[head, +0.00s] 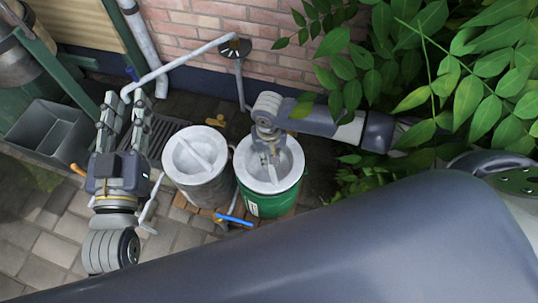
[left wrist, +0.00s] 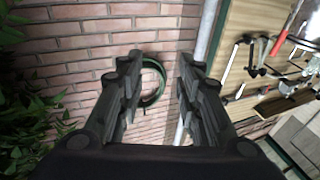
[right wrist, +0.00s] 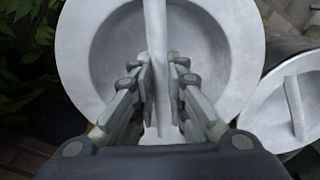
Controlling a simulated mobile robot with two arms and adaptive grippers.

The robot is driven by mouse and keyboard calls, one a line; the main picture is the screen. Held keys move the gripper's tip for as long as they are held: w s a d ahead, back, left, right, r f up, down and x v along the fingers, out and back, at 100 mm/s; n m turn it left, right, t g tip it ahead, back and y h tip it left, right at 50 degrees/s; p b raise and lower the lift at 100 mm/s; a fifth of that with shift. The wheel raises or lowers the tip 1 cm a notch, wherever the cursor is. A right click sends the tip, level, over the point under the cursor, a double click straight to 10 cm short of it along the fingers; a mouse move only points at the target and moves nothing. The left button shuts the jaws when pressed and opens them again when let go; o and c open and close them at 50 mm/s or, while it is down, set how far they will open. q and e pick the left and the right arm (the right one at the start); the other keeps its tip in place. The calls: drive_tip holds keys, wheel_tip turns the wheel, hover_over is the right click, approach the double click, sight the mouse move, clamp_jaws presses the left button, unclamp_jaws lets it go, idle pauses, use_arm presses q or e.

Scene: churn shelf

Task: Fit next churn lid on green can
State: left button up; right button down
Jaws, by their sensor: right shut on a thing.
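My right gripper (head: 269,152) is above this lid. In the right wrist view, the right gripper (right wrist: 159,80) is shut on the bar handle of the lid (right wrist: 215,40). A grey can (head: 205,192) stands left of the green can, with a similar lid (head: 178,162) on it. My left gripper (head: 125,112) is raised and open, with nothing between its fingers in the left wrist view (left wrist: 155,70).
A grey trough (head: 48,135) and a drain grate (head: 170,132) lie to the left. A blue-handled tap (head: 235,220) is in front. Leafy branches (head: 440,60) crowd the right.

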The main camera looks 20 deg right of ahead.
use_arm(q)
drive_tip(key=shift+r, duration=0.1)
drive_tip(key=shift+r, duration=0.25)
use_arm(e)
drive_tip(key=shift+f, duration=0.4)
use_arm(q)
drive_tip(key=shift+s+d+r+t, duration=0.1)
drive_tip(key=shift+r+t, duration=0.25)
drive_tip(key=shift+t, duration=0.05)
use_arm(e)
drive_tip(key=shift+f, duration=0.25)
use_arm(q)
drive_tip(key=shift+f+g, duration=0.3)
drive_tip(key=shift+f, duration=0.05)
use_arm(e)
drive_tip(key=shift+a+f, duration=0.1)
drive_tip(key=shift+f, duration=0.5)
drive_tip(key=c, duration=1.5)
unclamp_jaws()
use_arm(q)
drive_tip(key=shift+f, duration=0.1)
use_arm(e)
drive_tip(key=shift+f, duration=0.15)
use_arm(q)
drive_tip(key=shift+f, duration=0.1)
